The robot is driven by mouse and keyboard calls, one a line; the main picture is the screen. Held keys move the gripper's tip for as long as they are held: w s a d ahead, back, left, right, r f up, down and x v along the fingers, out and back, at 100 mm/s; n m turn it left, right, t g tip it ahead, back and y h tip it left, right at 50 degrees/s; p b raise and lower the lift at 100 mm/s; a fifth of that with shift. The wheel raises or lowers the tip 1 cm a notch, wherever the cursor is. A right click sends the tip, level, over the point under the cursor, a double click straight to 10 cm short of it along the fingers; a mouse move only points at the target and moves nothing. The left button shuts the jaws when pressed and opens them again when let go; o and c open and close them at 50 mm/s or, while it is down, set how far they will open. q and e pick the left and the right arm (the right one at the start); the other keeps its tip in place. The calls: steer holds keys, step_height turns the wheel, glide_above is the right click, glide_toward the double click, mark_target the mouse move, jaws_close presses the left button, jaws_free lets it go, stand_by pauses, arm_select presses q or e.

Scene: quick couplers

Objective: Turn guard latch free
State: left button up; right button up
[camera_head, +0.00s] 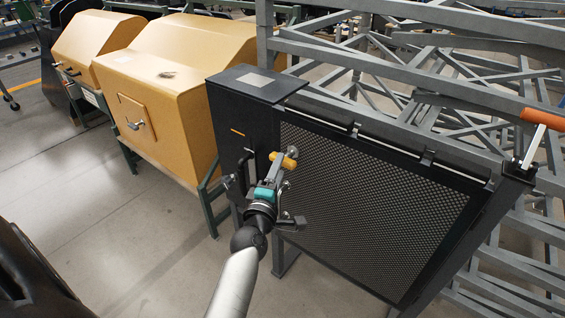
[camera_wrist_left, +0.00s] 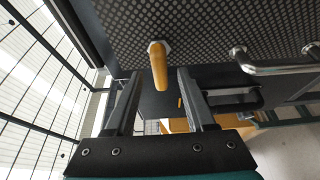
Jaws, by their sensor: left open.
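The guard latch, a yellow-orange handle (camera_head: 284,161) on a metal pivot, sits at the left edge of the dark mesh guard panel (camera_head: 370,195). The latch also shows in the left wrist view (camera_wrist_left: 158,68), where its grip points down the picture from its pivot. My left gripper (camera_head: 275,172) is open, with its fingers pointed at the panel. In the left wrist view the latch grip appears between the two finger tips, with gaps on both sides. Whether the fingers reach its depth is hard to tell. My right gripper is not in view.
A black handle (camera_head: 245,166) stands on the dark cabinet left of the latch. A metal bar handle (camera_wrist_left: 280,66) shows beside the latch in the left wrist view. An orange-gripped lever (camera_head: 543,118) is at the far right. Tan machine covers (camera_head: 170,80) stand left; the floor in front is clear.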

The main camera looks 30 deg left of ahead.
mark_target(286, 158)
arm_select(q)
steer(key=x, duration=0.3)
steer(key=shift+w+a+b, duration=0.15)
steer(key=shift+w+b, duration=0.15)
steer(key=shift+w, duration=0.1)
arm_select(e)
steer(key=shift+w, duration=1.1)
arm_select(q)
steer(key=shift+c, duration=0.3)
jaws_close()
